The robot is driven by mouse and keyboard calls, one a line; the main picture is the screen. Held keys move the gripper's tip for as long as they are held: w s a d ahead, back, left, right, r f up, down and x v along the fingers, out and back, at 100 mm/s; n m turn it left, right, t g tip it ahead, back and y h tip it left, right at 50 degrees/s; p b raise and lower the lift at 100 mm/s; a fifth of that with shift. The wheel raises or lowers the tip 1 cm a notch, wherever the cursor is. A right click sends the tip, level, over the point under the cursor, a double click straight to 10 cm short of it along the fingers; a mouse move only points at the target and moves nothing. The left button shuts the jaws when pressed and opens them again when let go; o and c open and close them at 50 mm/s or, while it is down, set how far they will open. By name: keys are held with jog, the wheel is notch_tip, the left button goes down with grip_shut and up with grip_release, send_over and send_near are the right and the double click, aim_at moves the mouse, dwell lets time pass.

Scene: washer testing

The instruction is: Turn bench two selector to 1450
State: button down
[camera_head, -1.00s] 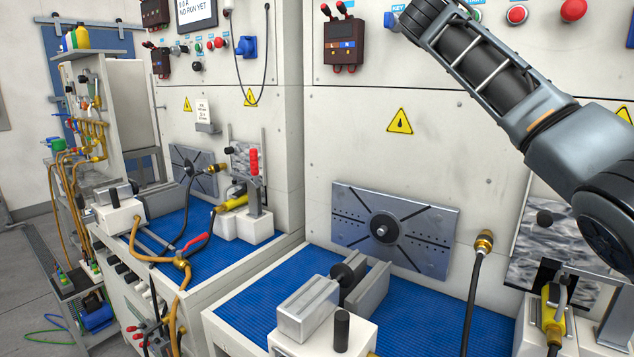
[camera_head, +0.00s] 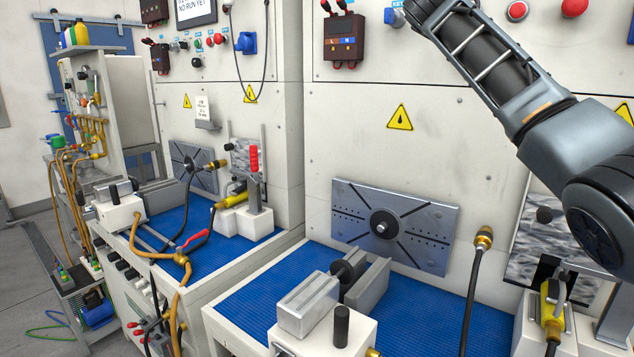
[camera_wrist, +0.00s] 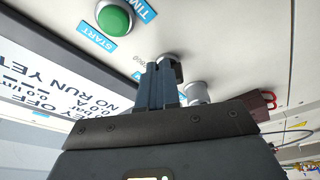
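In the wrist view my gripper (camera_wrist: 162,70) points at a control panel. Its two blue-grey fingers lie close together with their tips at a small dark and silver knob (camera_wrist: 175,62); whether they touch or grip it I cannot tell. The knob's scale is not readable, so its setting is hidden. A silver cylinder (camera_wrist: 195,92) stands just right of the fingers. A green button (camera_wrist: 115,17) with a blue START label (camera_wrist: 98,40) is at upper left. In the head view only my arm shows; it reaches past the top edge, so the gripper is out of frame there.
A screen (camera_wrist: 50,85) reading "NO RUN YET" is left of my gripper. In the head view, the right bench (camera_head: 260,300) carries a clamp block (camera_head: 308,303) and an upright hose (camera_head: 472,290). A red button (camera_head: 574,8) and a dark connector box (camera_head: 343,40) are on its panel.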

jog(key=shift+s+d, duration=0.15)
jog(key=shift+s, duration=0.15)
jog(key=shift+a+r+b+v, duration=0.1)
jog(key=shift+a+b+v, duration=0.1)
jog(key=shift+b+v, duration=0.55)
jog(key=shift+a+r+b+v, duration=0.15)
jog(key=shift+b+v, duration=0.1)
jog(key=shift+v, duration=0.85)
jog(key=shift+a+r+b+v, duration=0.1)
jog(key=shift+a+b+v, duration=0.1)
jog(key=shift+b+v, duration=0.55)
jog(key=shift+f, duration=0.2)
